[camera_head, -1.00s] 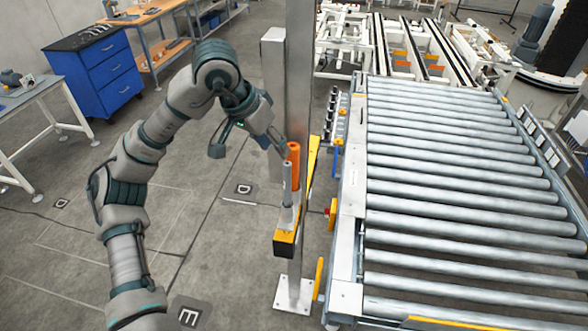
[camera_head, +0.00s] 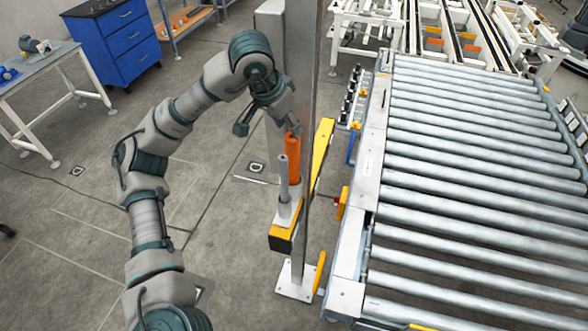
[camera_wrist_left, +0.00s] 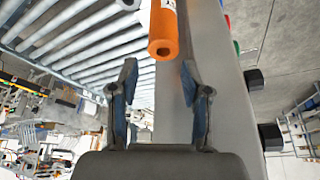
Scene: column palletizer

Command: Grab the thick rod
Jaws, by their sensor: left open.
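A thick orange rod (camera_head: 293,158) stands upright beside the steel column, behind a thinner grey rod (camera_head: 283,180). My left gripper (camera_head: 290,124) is at the upper end of the orange rod in the head view. In the left wrist view the orange rod (camera_wrist_left: 163,28) points its hollow end toward the gripper, beyond and roughly between the fingertips. The open left fingers (camera_wrist_left: 158,68) have nothing between them. The grey rod's end (camera_wrist_left: 128,4) is partly cut off at the top of that view. My right gripper is not in view.
The steel column (camera_head: 304,80) rises right next to the rods. A yellow bar (camera_head: 322,150) slopes beside it. A roller conveyor (camera_head: 480,190) fills the right. A blue cabinet (camera_head: 115,45) and a table (camera_head: 30,75) stand at the left. Floor between is clear.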

